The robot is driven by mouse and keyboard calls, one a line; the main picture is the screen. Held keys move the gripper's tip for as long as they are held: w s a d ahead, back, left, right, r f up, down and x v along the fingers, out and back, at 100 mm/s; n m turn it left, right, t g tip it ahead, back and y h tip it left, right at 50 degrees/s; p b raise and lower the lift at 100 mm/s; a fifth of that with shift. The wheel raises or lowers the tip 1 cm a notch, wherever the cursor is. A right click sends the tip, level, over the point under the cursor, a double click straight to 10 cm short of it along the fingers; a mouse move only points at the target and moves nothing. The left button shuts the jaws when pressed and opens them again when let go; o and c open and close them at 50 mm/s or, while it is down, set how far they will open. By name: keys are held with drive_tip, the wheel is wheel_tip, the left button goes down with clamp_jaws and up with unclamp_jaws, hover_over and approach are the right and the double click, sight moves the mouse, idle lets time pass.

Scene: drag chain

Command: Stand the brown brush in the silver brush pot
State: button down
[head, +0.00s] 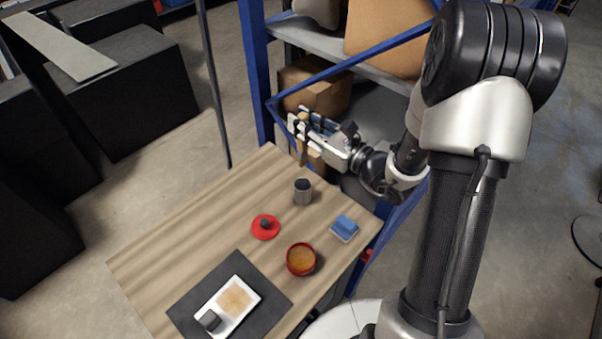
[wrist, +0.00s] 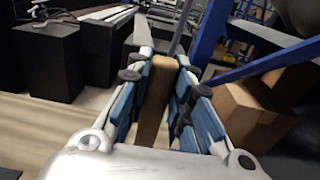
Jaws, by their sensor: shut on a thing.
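My gripper (head: 299,126) is shut on the brown brush (head: 302,153), which hangs down from between the fingers in the head view. In the wrist view the brush (wrist: 156,98) shows as a brown bar between the blue finger pads of my gripper (wrist: 160,70). The silver brush pot (head: 303,195) stands upright on the table, with a dark mouth. My gripper and the brush are above the table's far end, beyond the pot in the picture and apart from it. The brush's lower end looks clear of the pot.
On the wooden table (head: 190,235) are a red dish (head: 258,234) with a dark piece, a red bowl (head: 301,271), a blue block (head: 345,224), and a white tray (head: 245,305) on a dark mat (head: 185,312). A blue-framed shelf (head: 256,70) with boxes stands close behind my gripper.

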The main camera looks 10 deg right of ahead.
sight(303, 165)
wheel_tip(303, 165, down, 16)
drive_tip(key=b, duration=0.3)
drive_tip(key=shift+r, duration=0.15)
drive_tip(key=shift+f+b, duration=0.2)
drive_tip(key=shift+b, duration=0.2)
drive_tip(key=c, duration=1.4)
unclamp_jaws()
drive_tip(key=shift+c, duration=0.2)
